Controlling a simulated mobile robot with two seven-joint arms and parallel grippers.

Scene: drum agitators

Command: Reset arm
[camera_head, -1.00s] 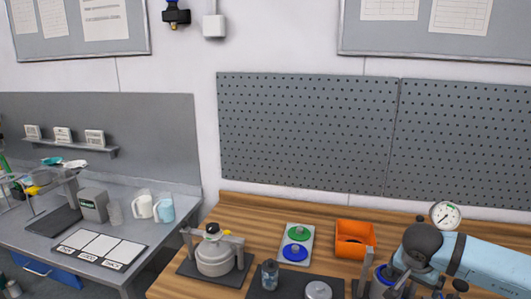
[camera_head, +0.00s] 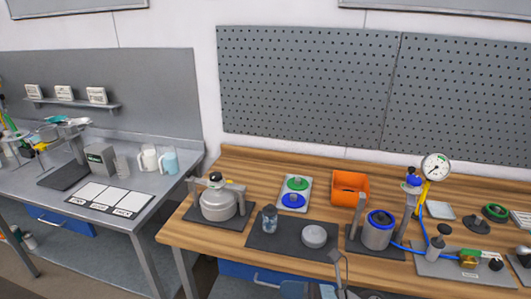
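The blue-and-white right arm is no longer over the bench. A thin dark grey part (camera_head: 341,268) rises at the bottom edge in front of the bench; it may be part of my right gripper, but its fingers cannot be made out. My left gripper is not in view. A grey drum with a blue rim (camera_head: 377,234) stands in a dark stand on the wooden bench (camera_head: 230,268). A lidded grey pot (camera_head: 218,205) sits in another stand at the left. A dark mat (camera_head: 262,243) holds a glass jar (camera_head: 270,219) and a round grey lid (camera_head: 314,236).
An orange bin (camera_head: 350,187) and a white tray (camera_head: 282,207) with green and blue discs stand at the back. A pressure gauge (camera_head: 435,167), blue hose and grey plate (camera_head: 435,265) with fittings are at right. A grey side table (camera_head: 150,194) stands left.

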